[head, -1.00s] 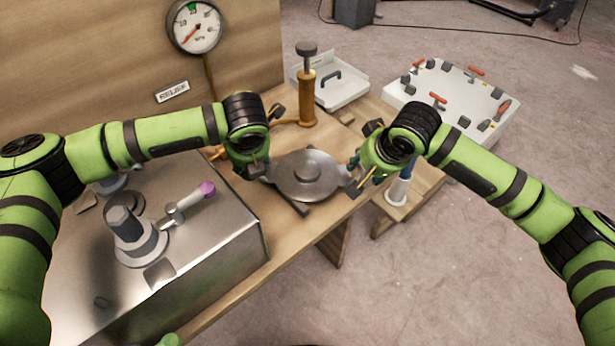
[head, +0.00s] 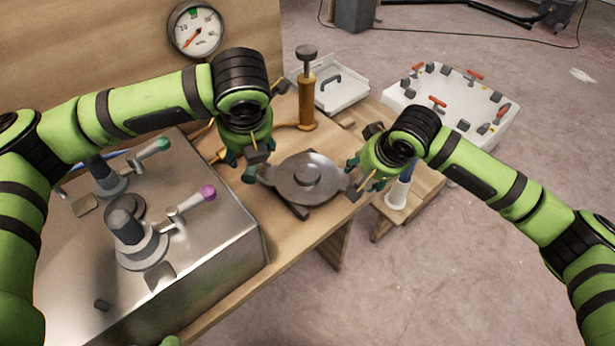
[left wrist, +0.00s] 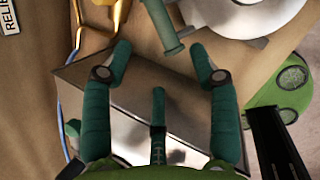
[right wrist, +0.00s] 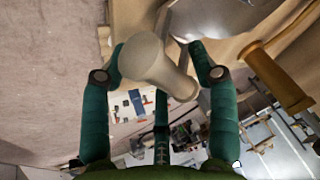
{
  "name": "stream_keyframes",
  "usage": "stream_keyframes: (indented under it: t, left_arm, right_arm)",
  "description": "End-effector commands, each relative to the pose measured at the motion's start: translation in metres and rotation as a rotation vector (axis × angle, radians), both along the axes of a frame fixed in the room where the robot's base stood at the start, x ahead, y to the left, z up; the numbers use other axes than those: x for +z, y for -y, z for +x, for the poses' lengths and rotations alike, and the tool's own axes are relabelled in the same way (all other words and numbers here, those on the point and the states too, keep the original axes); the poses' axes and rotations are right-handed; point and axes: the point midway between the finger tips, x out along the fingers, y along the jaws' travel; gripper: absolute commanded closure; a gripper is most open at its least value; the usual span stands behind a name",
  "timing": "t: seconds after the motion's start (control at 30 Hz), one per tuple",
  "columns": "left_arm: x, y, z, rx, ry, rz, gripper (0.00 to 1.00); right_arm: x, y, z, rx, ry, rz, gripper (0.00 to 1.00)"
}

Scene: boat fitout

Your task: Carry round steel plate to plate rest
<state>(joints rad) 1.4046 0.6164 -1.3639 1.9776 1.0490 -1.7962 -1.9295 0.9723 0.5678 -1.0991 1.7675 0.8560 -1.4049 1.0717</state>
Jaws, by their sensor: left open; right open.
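The round steel plate (head: 322,190) lies flat over dark support bars (head: 300,212) near the wooden bench's right end; I cannot tell whether these are the plate rest. My left gripper (head: 242,172) is open and empty, just left of the plate and apart from it. In the left wrist view the plate (left wrist: 232,22) shows at the top, its handle (left wrist: 162,22) beyond the spread fingertips (left wrist: 160,48). My right gripper (head: 354,176) is open by the plate's right side. In the right wrist view a pale flared piece (right wrist: 150,62) appears between its fingers.
A steel cabinet (head: 215,240) with levers stands at the left. An orange hand pump (head: 307,98) and a white tray (head: 335,92) are behind the plate. A pale cone (head: 397,195) stands on a low wooden step at the right. A white board with clamps (head: 450,100) is farther right.

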Motion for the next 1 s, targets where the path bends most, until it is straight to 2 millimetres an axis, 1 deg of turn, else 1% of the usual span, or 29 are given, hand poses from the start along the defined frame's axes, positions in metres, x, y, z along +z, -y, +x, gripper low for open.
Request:
stream_keyframes:
  t: [0.1,0.17,0.27,0.37,0.6,0.7,0.83,1.0]
  left_arm:
    - [0.009,0.002,-0.004,-0.001,0.001,-0.001,0.40]
    - [0.011,0.002,-0.005,0.000,0.001,0.000,0.40]
    - [0.012,0.002,-0.005,0.000,0.000,0.000,0.40]
    - [0.012,0.002,-0.005,0.000,0.000,0.000,0.40]
    - [0.012,0.002,-0.005,0.000,0.000,0.000,0.40]
    - [0.012,0.002,-0.005,0.000,0.000,0.000,0.40]
    - [0.012,0.002,-0.005,0.000,0.000,0.000,0.40]
    - [0.012,0.002,-0.005,0.000,0.000,0.000,0.40]
  right_arm:
    - [0.000,0.000,0.000,0.000,0.000,0.000,0.40]
    - [0.002,0.000,-0.001,0.000,0.000,0.000,0.40]
    - [0.011,0.002,-0.004,0.001,0.001,0.002,0.40]
    - [0.027,0.005,-0.010,0.002,0.004,0.001,0.40]
    - [0.074,0.015,-0.031,0.001,0.004,0.000,0.40]
    - [0.089,0.018,-0.038,0.001,0.003,0.001,0.40]
    - [0.103,0.020,-0.043,0.001,0.002,0.001,0.40]
    - [0.109,0.022,-0.046,0.000,0.000,0.000,0.40]
